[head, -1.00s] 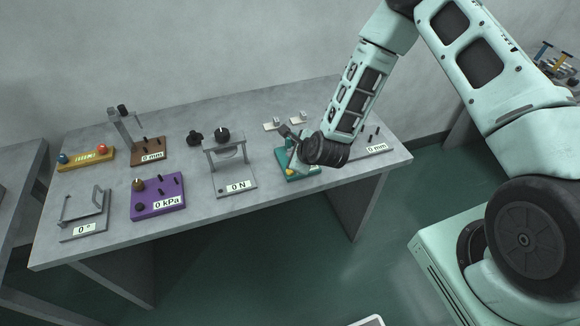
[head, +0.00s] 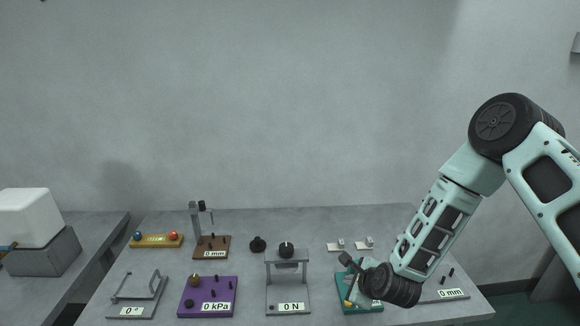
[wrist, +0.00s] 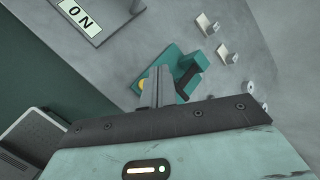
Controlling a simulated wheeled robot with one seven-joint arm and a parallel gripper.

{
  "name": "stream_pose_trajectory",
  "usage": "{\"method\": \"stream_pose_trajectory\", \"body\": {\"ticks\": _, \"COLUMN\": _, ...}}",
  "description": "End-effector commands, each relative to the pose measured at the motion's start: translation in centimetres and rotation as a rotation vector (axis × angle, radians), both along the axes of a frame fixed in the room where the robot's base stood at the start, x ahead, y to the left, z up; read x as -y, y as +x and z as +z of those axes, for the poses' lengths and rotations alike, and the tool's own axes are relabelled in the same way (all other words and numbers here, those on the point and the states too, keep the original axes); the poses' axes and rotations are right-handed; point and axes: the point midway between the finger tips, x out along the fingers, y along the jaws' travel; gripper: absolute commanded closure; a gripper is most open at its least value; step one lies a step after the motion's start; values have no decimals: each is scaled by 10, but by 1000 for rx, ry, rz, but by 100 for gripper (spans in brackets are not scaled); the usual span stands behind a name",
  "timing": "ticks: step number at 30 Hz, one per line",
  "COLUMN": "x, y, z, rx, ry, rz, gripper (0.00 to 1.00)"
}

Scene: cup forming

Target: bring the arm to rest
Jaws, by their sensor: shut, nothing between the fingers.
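My gripper (head: 348,276) is at the lower right of the head view, at the end of my arm over the right part of the grey table (head: 235,222). Its fingers are together with nothing between them. In the wrist view my gripper (wrist: 158,88) points toward a teal device (wrist: 178,66) with a yellow button beside the fingers. The teal device (head: 372,306) also shows in the head view, partly hidden behind my wrist. I cannot tell whether the fingers touch it.
A grey stand marked 0 N (head: 288,290), a purple box marked 0 kPa (head: 222,290) and a brown-based gauge (head: 212,247) stand to the left. Small pale blocks (head: 340,245) lie behind my gripper. A 0 mm plate (head: 450,294) is on the right. A white block (head: 30,215) stands far left.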

Motion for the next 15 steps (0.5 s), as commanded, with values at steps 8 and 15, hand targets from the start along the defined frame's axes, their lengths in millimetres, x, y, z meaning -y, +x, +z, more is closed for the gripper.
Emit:
{"method": "stream_pose_trajectory", "body": {"ticks": 8, "x": -70, "y": -49, "z": 69, "rx": -4, "ry": -332, "rz": 686, "gripper": 100}}
{"method": "stream_pose_trajectory", "body": {"ticks": 15, "x": -99, "y": -132, "z": 125, "rx": 24, "ry": -628, "rz": 1318, "gripper": 100}}
